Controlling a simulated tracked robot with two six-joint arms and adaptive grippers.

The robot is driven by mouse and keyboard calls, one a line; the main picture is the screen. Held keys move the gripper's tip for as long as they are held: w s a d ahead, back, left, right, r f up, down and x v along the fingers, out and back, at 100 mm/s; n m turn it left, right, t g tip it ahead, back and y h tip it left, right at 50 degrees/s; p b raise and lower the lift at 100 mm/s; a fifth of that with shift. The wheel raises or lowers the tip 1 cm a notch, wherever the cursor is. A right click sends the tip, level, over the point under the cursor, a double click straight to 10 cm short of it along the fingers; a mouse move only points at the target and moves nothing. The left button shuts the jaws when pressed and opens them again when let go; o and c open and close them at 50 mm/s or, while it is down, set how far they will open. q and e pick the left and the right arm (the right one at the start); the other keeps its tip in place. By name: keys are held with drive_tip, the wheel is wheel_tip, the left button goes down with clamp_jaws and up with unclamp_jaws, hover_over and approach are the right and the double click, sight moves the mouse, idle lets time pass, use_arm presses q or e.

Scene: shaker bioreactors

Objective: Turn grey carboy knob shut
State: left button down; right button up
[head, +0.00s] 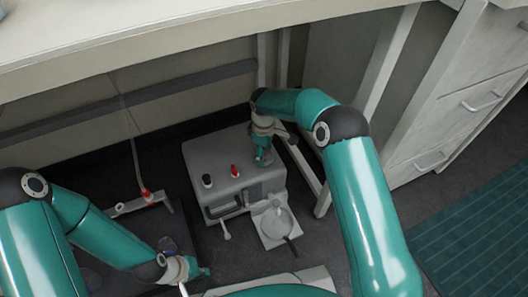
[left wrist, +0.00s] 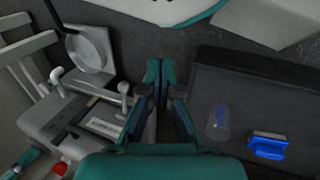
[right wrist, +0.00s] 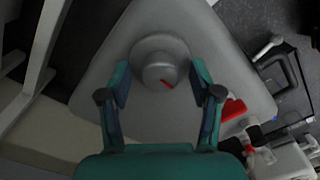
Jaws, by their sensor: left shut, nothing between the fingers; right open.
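The grey carboy (head: 200,160) lies on the dark floor under the bench. Its round grey knob (right wrist: 158,62) shows in the right wrist view, with a short red mark on its face. My right gripper (right wrist: 160,75) is open, with one finger on each side of the knob; I cannot tell if either touches it. In the head view the right gripper (head: 262,160) hides the knob. My left gripper (head: 206,272) is shut and empty, low in front of the carboy. In the left wrist view its fingertips (left wrist: 160,68) meet over dark floor, and the carboy (left wrist: 45,118) shows at left.
A black cap (head: 208,180) and a red cap (head: 235,171) stand on the carboy. A white tray with a round dish (head: 276,222) sits in front. A dark platform (left wrist: 235,90) holds a clear vessel (left wrist: 218,122) and a blue clip (left wrist: 268,146). Bench legs stand close by.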

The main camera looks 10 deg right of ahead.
drive_tip(key=c, duration=1.1)
drive_tip(key=shift+c, duration=0.2)
drive_tip(key=shift+m, duration=0.4)
drive_tip(key=m+p, duration=0.1)
drive_tip(key=m, duration=0.1)
drive_tip(key=shift+r+m, duration=0.1)
drive_tip(key=shift+m, duration=0.3)
drive_tip(key=m+p, duration=0.1)
drive_tip(key=m, duration=0.3)
drive_tip(key=shift+m, duration=0.3)
drive_tip(key=m, duration=0.4)
drive_tip(key=shift+m+p, duration=0.3)
drive_tip(key=shift+p, duration=0.05)
drive_tip(key=m, duration=0.5)
